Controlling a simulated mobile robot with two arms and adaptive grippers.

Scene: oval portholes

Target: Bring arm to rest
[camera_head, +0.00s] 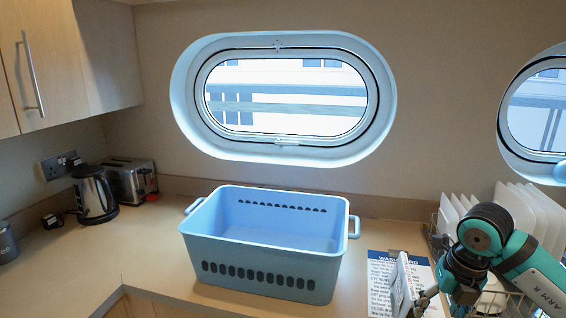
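My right arm comes in from the right, teal and black with "ARM R" on it. Its gripper (425,299) is low at the right, partly hidden behind the wrist and cut by the bottom edge. A thin white upright object (401,284) stands at its fingertips; I cannot tell whether the fingers close on it. My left arm and gripper are out of view.
A blue basket (262,272), seemingly empty, stands mid-counter. A printed sheet (380,278) lies right of it. A dish rack (437,238) with white plates (535,208) is beside my arm. A kettle (94,194) and toaster (131,181) stand back left.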

